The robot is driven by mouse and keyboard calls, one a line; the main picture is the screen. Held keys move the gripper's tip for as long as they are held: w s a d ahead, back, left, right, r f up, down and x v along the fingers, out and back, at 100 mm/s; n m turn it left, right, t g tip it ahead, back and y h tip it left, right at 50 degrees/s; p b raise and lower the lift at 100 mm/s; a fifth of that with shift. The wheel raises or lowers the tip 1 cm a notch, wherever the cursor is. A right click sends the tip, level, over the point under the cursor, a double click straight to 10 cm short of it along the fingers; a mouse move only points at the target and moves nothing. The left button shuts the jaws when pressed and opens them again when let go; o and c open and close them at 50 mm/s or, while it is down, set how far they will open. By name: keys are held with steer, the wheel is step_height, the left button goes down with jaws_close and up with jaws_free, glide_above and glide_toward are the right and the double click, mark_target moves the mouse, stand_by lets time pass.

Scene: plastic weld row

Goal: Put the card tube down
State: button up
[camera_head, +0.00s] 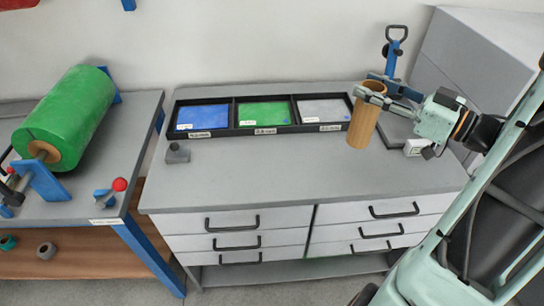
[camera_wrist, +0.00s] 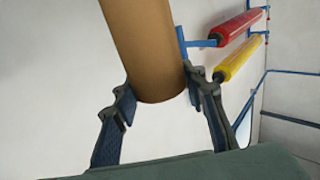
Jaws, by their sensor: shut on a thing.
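The card tube (camera_head: 363,122) is a brown, open-ended cylinder. It stands nearly upright in the grip, in front of the right end of the black tray, and its top opening shows. My gripper (camera_head: 372,94) reaches in from the right and is shut on the tube near its upper end. In the wrist view my gripper (camera_wrist: 160,95) has one finger on each side of the tube (camera_wrist: 147,45). Whether the tube's lower end touches the grey bench top (camera_head: 270,170) cannot be told.
A black tray (camera_head: 236,129) holds blue, green and grey sheets in three compartments. A small grey block (camera_head: 177,154) sits on the left of the bench. A blue clamp-like tool (camera_head: 393,55) stands behind my gripper. A green roll (camera_head: 65,118) lies on the left table. The bench's front middle is clear.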

steer(key=w+a+f+b, duration=0.2)
steer(key=w+a+f, duration=0.4)
steer(key=a+f, duration=0.6)
steer(key=shift+a+f+b, duration=0.2)
steer(key=shift+f+b, duration=0.1)
steer(key=shift+f, duration=0.1)
steer(key=shift+f, duration=0.1)
steer(key=o, duration=1.3)
steer(key=shift+o, duration=0.2)
